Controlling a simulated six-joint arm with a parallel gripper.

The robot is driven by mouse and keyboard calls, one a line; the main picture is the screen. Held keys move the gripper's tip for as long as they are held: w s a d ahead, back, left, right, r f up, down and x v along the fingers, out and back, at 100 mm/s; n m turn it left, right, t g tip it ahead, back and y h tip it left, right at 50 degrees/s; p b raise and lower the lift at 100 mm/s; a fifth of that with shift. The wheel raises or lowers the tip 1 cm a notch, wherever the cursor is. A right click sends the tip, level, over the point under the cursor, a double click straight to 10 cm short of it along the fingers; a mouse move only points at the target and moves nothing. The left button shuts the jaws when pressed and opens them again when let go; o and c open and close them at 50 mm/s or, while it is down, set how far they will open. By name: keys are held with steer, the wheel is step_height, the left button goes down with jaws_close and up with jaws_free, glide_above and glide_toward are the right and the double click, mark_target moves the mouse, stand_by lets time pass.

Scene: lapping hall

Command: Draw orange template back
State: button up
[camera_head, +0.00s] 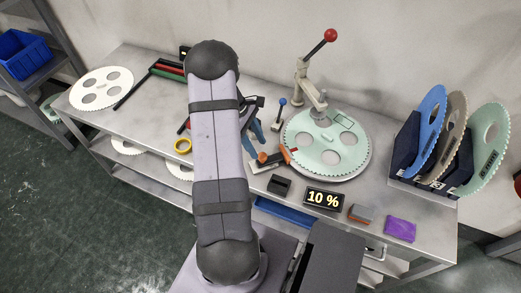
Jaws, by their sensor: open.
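A small orange piece (285,153) lies at the lower left edge of the pale green toothed disc (325,143), which sits on a round plate. It may be the orange template; its full shape is too small to tell. A second orange part (263,157) shows just left of it, on a dark and tan tool-like piece. My gripper (256,127) is partly hidden behind my arm. It is open, above the bench left of the green disc, and looks apart from the orange piece.
A lever with a red knob (331,35) stands behind the disc. A rack (406,146) holds blue, tan and green discs at right. A "10 %" display (323,199), a dark block (279,185) and a purple cloth (399,229) lie in front.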

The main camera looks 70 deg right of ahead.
mark_target(262, 155)
steer(key=shift+p+x, duration=0.65)
steer(key=shift+x, duration=1.4)
